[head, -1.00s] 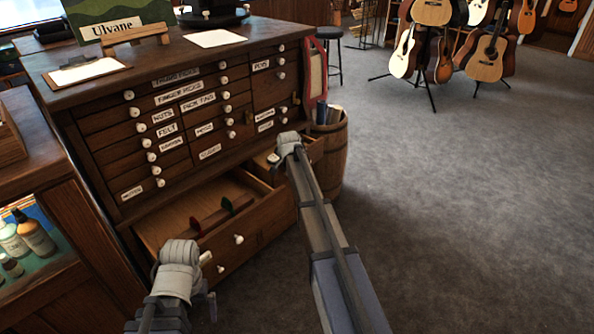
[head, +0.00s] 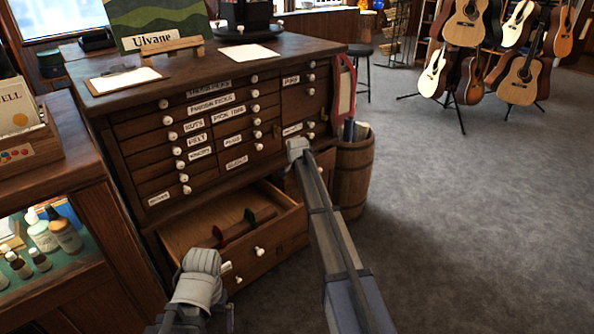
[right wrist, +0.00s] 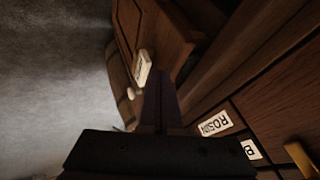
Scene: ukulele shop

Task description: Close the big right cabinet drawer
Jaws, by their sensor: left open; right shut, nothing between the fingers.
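The wooden cabinet (head: 130,180) has two big bottom drawers. Its big right drawer (head: 325,162) is largely hidden behind my right arm in the head view. In the right wrist view the big right drawer (right wrist: 165,32) appears to stick out from the cabinet, with a white label and a knob on its front. My right gripper (head: 297,147) is shut and empty at this drawer's front; contact cannot be told. In the right wrist view its dark fingers (right wrist: 160,90) reach beside the label. My left gripper (head: 203,262) is open and empty near the big left drawer.
The big left drawer (head: 262,235) stands open with a dark divider inside. A wooden barrel (head: 352,180) stands close to the cabinet's right. A glass display case (head: 60,250) is at the left. Guitars on stands (head: 465,80) are farther back; carpet at right is clear.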

